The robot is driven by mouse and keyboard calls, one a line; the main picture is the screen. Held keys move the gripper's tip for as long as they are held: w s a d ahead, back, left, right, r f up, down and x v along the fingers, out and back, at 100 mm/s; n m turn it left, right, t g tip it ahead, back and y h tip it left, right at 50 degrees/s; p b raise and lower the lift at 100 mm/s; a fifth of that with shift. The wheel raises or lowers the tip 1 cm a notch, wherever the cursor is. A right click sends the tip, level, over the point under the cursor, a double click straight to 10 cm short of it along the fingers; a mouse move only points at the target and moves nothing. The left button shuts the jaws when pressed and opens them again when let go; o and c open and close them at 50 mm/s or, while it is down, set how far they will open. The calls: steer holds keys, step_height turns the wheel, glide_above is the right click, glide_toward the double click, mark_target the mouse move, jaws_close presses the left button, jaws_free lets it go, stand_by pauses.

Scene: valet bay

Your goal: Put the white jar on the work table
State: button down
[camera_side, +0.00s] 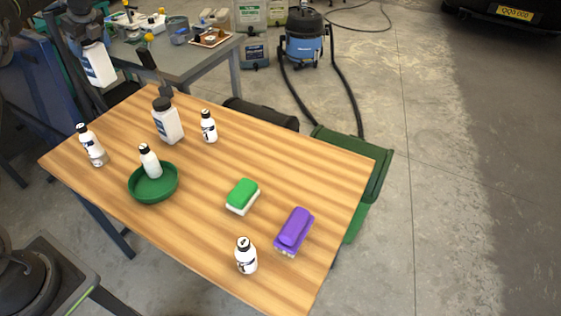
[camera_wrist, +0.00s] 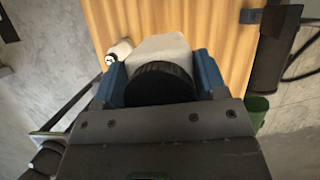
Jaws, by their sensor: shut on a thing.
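A white jar (camera_side: 98,66) hangs from my gripper (camera_side: 90,44) at the upper left of the side view, raised above the level of the work table (camera_side: 200,235). In the wrist view my gripper (camera_wrist: 160,80) has its blue fingers shut on either side of the black lid, and the white jar (camera_wrist: 158,46) extends beyond it. A second white jar with a dark lid (camera_side: 168,124) stands upright on the table's back part.
A green bowl (camera_side: 153,194) has a small bottle (camera_side: 150,161) in it. Other bottles (camera_side: 209,127) (camera_side: 91,146) (camera_side: 246,257), a green sponge (camera_side: 242,195) and a purple brush (camera_side: 294,231) are on the table. A dark upright tool (camera_side: 155,74) is at the back edge. The centre has bare wood.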

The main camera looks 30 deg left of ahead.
steer(key=w+d+r+m+t, duration=0.1)
steer(key=w+d+m, duration=0.15)
steer(key=d, duration=0.75)
steer(key=w+d+r+m+t, duration=0.15)
steer(key=d+m, duration=0.25)
steer(key=d, duration=0.5)
steer(key=s+d+m+t+h, duration=0.1)
steer(key=s+d+m, duration=0.1)
steer(key=d, duration=0.6)
steer(key=s+d+m+h, duration=0.1)
steer(key=s+d+m, duration=0.15)
steer(key=d, duration=0.65)
steer(key=s+d+f+m+t+h, duration=0.2)
steer(key=s+d+m, duration=0.6)
steer(key=s+d, duration=0.8)
step_height(320, 180, down, 21)
steer(key=shift+w+d, duration=0.15)
steer(key=shift+f+g, duration=0.15)
steer(key=shift+g, duration=0.1)
